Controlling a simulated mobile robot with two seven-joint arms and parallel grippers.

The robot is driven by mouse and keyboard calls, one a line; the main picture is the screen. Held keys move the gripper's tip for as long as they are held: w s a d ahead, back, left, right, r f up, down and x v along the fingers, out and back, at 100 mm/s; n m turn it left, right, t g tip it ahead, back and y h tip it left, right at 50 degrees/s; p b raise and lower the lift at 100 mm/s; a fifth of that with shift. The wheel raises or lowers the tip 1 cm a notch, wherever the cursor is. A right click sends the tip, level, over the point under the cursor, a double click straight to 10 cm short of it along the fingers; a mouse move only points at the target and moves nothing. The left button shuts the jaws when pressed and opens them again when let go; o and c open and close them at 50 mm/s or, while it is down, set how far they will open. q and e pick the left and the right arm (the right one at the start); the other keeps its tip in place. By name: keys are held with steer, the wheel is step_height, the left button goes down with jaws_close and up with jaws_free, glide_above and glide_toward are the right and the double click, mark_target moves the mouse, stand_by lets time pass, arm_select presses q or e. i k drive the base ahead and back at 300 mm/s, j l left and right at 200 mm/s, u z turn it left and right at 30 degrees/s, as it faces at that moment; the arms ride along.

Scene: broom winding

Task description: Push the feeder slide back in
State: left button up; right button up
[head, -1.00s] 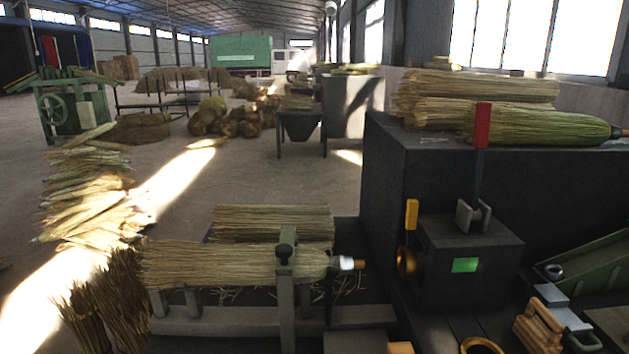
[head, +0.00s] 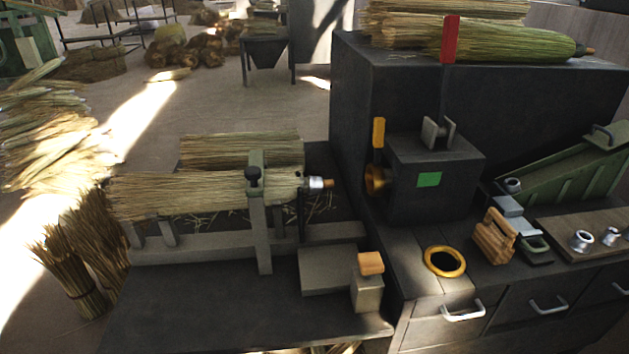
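What looks like the feeder slide is a grey rail (head: 195,243) on the dark bench at lower left. A straw bundle (head: 200,192) lies along it under an upright clamp (head: 256,215) with a black knob. The bundle's metal-tipped end (head: 320,183) points right at the brass chuck (head: 376,180) of a dark machine box (head: 440,185), with a gap between them. A grey plate (head: 328,270) and a block with a wooden grip (head: 371,263) sit at the rail's right end. Neither of my grippers is in view.
A red lever (head: 450,40) and a yellow lever (head: 378,132) stand at the machine box. A brass-rimmed hole (head: 444,261), a wooden clamp-like piece (head: 494,236) and a green chute (head: 570,165) are to the right. The bench front (head: 230,315) is bare.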

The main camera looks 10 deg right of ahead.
mark_target(512, 211)
steer(key=z, duration=1.55)
